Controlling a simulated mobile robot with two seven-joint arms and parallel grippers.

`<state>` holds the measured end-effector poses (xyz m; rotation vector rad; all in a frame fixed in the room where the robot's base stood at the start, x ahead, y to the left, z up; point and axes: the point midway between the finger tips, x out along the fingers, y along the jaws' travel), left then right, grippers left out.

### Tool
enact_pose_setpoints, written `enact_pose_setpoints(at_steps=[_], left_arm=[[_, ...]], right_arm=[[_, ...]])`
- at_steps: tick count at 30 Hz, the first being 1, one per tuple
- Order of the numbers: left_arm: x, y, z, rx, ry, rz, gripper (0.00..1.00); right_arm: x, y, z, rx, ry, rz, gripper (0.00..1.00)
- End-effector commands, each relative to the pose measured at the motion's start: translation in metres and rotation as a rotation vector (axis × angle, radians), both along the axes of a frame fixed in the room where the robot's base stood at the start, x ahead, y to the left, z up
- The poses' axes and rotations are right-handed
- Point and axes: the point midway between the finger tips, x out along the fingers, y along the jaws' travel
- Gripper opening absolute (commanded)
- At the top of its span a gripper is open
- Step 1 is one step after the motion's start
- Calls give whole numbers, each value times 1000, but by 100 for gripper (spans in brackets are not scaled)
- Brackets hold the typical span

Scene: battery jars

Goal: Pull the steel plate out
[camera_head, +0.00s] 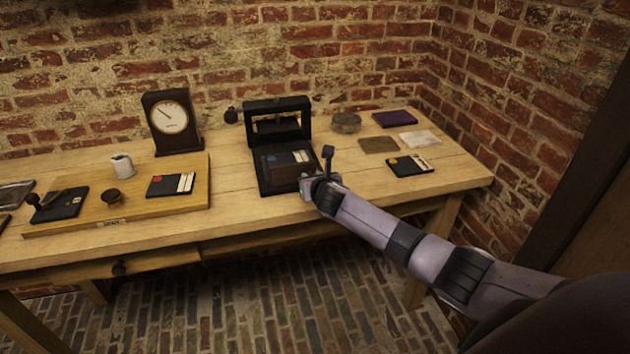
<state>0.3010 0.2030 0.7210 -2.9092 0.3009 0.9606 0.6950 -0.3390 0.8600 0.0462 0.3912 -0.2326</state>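A black frame-like stand (277,106) is on the bench near the middle. On its base sits a dark box or jar (284,172) with a blue dot and white strips on top. I cannot clearly make out a steel plate there; any plate in it is hidden or too small to tell. My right gripper (316,178) is at the right front edge of this box, with a dark upright part beside it. Whether it touches or grips anything cannot be made out. My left gripper is not in view.
A purple block (395,118), brown pad (378,145), pale flat piece (420,139) and dark card (409,166) are right. Brick walls close the back and right.

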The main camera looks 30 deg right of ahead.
Motion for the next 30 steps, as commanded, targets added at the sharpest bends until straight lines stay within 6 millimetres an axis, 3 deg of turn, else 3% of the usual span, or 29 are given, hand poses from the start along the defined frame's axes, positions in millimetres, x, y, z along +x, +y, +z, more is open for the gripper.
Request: enact_pose_setpoints(at_steps=[18,19,21,30], left_arm=[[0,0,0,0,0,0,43],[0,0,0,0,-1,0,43],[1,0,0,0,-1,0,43],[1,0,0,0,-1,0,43]], right_arm=[[1,1,-4,-1,7,-1,0],[1,1,-4,-1,7,-1,33],[1,1,-3,-1,6,-1,51],[2,1,0,-1,1,-1,51]])
